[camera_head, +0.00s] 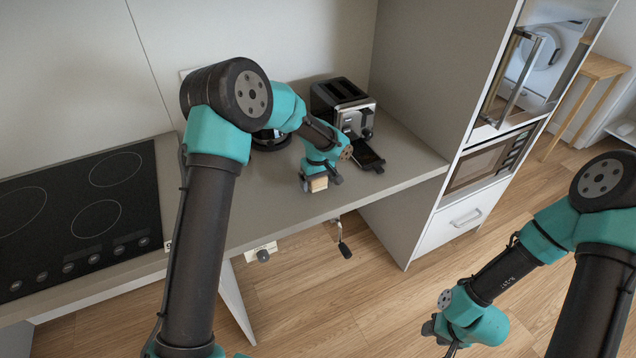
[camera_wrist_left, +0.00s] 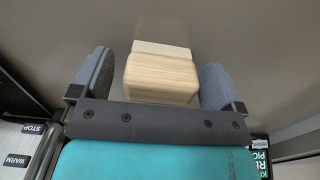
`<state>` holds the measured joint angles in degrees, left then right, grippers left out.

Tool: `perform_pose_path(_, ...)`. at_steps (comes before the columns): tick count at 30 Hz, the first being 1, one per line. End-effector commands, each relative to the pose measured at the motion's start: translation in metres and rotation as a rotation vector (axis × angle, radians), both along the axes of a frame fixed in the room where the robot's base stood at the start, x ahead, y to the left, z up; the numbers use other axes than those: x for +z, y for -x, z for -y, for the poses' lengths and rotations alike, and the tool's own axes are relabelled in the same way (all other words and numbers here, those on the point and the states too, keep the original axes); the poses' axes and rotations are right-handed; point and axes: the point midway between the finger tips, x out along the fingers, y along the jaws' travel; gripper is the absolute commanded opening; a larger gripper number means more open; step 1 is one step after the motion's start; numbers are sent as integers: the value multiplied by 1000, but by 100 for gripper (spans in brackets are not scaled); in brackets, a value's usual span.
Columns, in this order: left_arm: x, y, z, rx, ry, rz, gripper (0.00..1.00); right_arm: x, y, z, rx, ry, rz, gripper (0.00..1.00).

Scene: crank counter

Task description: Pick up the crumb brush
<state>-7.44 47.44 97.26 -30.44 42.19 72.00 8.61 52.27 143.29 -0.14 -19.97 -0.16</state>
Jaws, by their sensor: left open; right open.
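The crumb brush (camera_head: 318,184) shows as a pale wooden block at the front of the grey counter, partly hidden by my left gripper. In the left wrist view the wooden block (camera_wrist_left: 161,76) lies between my two fingers, with a paler strip along its far side. My left gripper (camera_head: 319,181) is open around it, also in the left wrist view (camera_wrist_left: 155,85), with a visible gap to each finger. I cannot make out bristles. My right gripper (camera_head: 440,338) is low at the bottom right, over the floor and away from the brush.
A toaster (camera_head: 345,108) stands at the back of the counter (camera_head: 270,200), with a dark flat item (camera_head: 367,156) in front of it. A crank (camera_head: 343,245) hangs below the front edge. A black cooktop (camera_head: 80,210) is left; a tall cabinet with a microwave (camera_head: 487,158) is right.

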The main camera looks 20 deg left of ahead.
Motion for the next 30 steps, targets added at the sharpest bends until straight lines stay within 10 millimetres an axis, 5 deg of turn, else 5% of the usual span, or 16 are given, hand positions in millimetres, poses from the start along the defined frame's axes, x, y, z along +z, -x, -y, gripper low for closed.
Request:
perform_pose_path(7, 0, 0, 0, 0, 0, 0, 92, 0, 0, 0, 0, 0, 0, 43)
perform_pose_path(23, 0, 0, 0, 0, 0, 0, 41, 0, 0, 0, 0, 0, 0, 43)
perform_pose_path(30, 1, 0, 0, 0, 0, 0, 40, 0, 0, 0, 0, 0, 0, 43)
